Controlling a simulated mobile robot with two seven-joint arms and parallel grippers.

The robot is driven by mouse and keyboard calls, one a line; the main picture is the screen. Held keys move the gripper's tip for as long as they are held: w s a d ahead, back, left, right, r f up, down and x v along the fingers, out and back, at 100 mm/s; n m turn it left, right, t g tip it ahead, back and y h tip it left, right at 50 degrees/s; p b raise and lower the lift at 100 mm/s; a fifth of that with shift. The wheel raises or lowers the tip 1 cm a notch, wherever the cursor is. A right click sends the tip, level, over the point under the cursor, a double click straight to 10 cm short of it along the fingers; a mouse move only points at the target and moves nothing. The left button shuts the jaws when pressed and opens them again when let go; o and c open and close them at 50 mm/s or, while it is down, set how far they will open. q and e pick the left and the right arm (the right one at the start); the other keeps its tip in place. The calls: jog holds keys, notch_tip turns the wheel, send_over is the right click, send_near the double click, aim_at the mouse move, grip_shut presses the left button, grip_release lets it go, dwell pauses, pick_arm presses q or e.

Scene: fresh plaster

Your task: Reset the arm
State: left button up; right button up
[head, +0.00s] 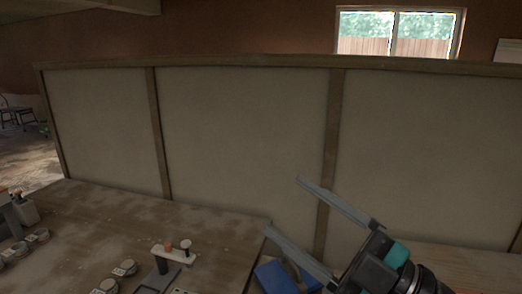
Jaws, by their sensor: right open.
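My right gripper (284,206) reaches in from the lower right, in front of the panelled partition. Its two long grey fingers are spread wide apart with nothing between them. The fingers point up and to the left, above the right part of the wooden table (120,215). My left gripper does not show in this view.
A blue object (274,278) lies below the right gripper, partly hidden by a finger. A small stand with knobs (174,254) and several small round tins (124,268) are at the front. A grey container (26,211) stands at the left. The partition (240,150) closes off the back.

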jog(key=w+d+f+m+t+h, duration=0.3)
jog(key=d+m+t+h, duration=0.15)
jog(key=m+h, duration=0.35)
jog(key=w+d+f+m+t+h, duration=0.3)
jog(key=d+f+m+t+h, duration=0.1)
jog(key=d+m+h, duration=0.3)
jog(key=s+d+f+m+g+h, duration=0.2)
jog(key=f+m+g+h, duration=0.15)
jog(key=f, duration=0.35)
jog(key=s+d+f+m+g+h, duration=0.2)
jog(key=f+g, duration=0.2)
jog(key=f, duration=0.3)
jog(key=s+a+f+g+y, duration=0.35)
jog(key=s+f+g, duration=0.65)
jog(key=s+f, duration=0.65)
notch_tip(320, 180, down, 27)
jog(key=s+g+h+b, duration=0.1)
jog(key=s+b, duration=0.2)
jog(key=b, duration=0.3)
jog(key=s+d+f+g+b, duration=0.1)
jog(key=s+f+b, duration=0.3)
jog(key=s+f, duration=1)
notch_tip(320, 180, down, 4)
jog(key=shift+s+d+r, duration=0.25)
jog(key=shift+s+d, duration=0.15)
jog(key=shift+d, duration=0.1)
